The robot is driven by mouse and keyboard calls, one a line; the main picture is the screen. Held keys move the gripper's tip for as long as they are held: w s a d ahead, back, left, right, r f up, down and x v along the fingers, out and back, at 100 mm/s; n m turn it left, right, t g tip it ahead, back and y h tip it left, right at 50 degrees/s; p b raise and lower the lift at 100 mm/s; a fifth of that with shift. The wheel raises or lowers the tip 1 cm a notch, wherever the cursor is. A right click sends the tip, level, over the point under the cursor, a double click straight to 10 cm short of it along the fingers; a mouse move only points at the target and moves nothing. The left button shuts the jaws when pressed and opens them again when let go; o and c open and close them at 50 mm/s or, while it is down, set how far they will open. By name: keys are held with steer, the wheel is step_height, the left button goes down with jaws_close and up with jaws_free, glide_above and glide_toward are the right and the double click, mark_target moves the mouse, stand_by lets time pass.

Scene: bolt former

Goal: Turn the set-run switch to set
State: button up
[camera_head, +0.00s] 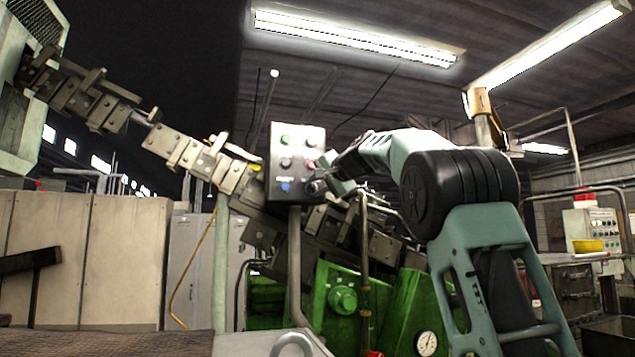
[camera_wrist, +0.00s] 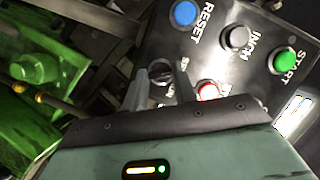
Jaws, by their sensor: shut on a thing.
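The dark control box (camera_head: 283,205) stands on a post in the head view, and its face (camera_wrist: 255,85) fills the upper right of the wrist view. The set-run switch (camera_wrist: 160,71) is a dark knob beside the red button (camera_wrist: 207,90); its label is mostly hidden, so I cannot read its setting. My gripper (camera_head: 319,186) reaches the box's lower right from the right. In the wrist view my gripper (camera_wrist: 160,88) is shut on the switch, with a finger on either side of the knob.
The blue RESET button (camera_wrist: 184,14), black INCH button (camera_wrist: 236,37) and green START button (camera_wrist: 285,60) are close by on the panel. A green machine (camera_head: 335,290) with pipes lies below the box. A metal feed rail (camera_head: 185,150) slopes behind it.

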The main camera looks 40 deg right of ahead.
steer(key=shift+a+n+g+p, duration=0.1)
steer(key=shift+n+g+p, duration=0.3)
steer(key=shift+n, duration=0.4)
steer(key=shift+f+h, duration=0.1)
steer(key=shift+h, duration=0.2)
steer(key=o, duration=1)
steer(key=b+v, duration=0.4)
steer(key=v, duration=1.3)
steer(key=shift+s, duration=0.2)
